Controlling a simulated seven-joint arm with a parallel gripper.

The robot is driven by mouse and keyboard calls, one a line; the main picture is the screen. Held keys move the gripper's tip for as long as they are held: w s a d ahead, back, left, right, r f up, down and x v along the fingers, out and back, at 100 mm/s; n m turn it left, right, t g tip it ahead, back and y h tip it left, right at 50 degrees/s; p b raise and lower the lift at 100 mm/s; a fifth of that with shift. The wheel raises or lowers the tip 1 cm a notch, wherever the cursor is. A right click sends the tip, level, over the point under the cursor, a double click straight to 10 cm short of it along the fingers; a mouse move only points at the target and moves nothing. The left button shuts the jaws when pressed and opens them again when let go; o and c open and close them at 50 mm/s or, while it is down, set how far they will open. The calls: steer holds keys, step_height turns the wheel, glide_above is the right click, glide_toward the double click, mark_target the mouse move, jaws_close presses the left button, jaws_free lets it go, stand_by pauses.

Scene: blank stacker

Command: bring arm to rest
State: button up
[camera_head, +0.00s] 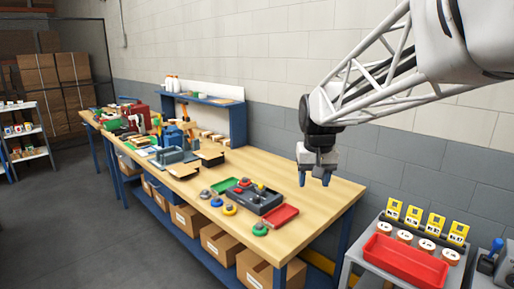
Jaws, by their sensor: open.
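My gripper (315,178) hangs at the end of my white lattice arm, in the right half of the head view. It points down with its two blue fingertips apart, and nothing shows between them. It appears above the right end of the wooden workbench (325,195). How high it is over the bench top is hard to tell from this one view.
A dark tray (268,205) with small parts, a red tray (280,216), a green tray (224,186) and several coloured round pieces lie on the bench. A side stand at the right holds a red bin (405,262) and yellow cards (436,222). The bench's right end looks bare.

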steer(key=s+d+f, duration=0.1)
steer(key=s+f, duration=0.1)
steer(key=s, duration=0.8)
steer(key=s+d+f, duration=0.1)
steer(key=s+f, duration=0.2)
steer(key=s, duration=0.7)
steer(key=s+d+f+t, duration=0.1)
steer(key=s+f, duration=0.2)
steer(key=s, duration=0.7)
steer(key=shift+d+f, duration=0.25)
steer(key=shift+d, duration=0.15)
